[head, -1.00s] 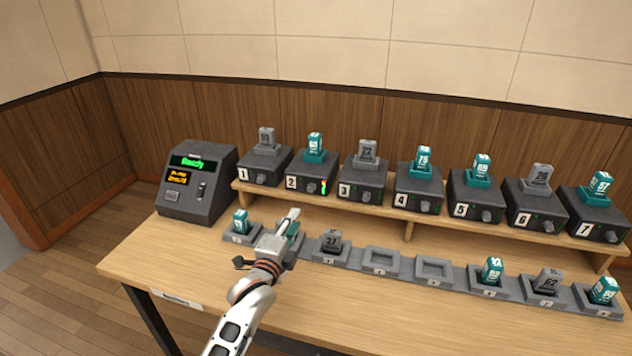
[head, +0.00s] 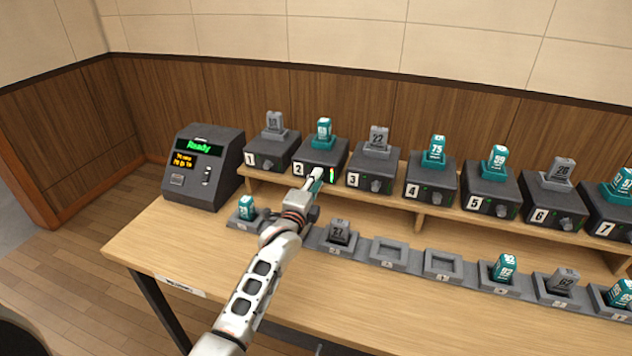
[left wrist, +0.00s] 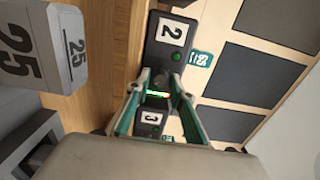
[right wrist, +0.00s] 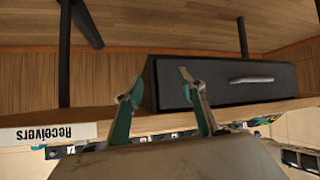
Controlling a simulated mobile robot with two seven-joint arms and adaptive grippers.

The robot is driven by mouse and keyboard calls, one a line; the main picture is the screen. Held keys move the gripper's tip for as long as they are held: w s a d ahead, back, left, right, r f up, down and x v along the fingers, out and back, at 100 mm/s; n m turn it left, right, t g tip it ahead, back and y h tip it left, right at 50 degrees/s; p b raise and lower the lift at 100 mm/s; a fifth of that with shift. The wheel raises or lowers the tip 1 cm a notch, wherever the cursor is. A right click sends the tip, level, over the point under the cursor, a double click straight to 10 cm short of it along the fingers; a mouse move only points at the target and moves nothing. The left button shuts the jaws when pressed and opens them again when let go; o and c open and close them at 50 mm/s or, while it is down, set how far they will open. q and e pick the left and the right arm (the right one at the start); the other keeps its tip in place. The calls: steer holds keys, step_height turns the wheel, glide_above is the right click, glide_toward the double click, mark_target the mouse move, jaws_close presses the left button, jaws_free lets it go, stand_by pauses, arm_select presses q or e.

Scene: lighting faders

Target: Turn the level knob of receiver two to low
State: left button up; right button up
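Receiver two (head: 322,149) is a dark box on the shelf with a "2" label and a teal pack on top. It also shows in the left wrist view (left wrist: 158,50), with a green light and a lit level bar (left wrist: 158,95). My left gripper (head: 316,176) is in front of its face and covers the knob area in the head view. In the left wrist view its fingers (left wrist: 160,74) are apart, with a dark round knob (left wrist: 163,82) seemingly between the tips; contact cannot be told. My right gripper (right wrist: 155,80) is open and empty, by the table's front edge.
Receiver one (head: 271,151) and receiver three (head: 373,168) stand close on either side. A grey pack marked 25 (left wrist: 65,50) is near the left gripper. A console (head: 203,168) reads "Ready". A dark drawer unit (right wrist: 225,85) faces the right gripper.

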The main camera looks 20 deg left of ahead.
arm_select(q)
steer(key=shift+w, duration=0.1)
steer(key=shift+c, duration=0.4)
jaws_close()
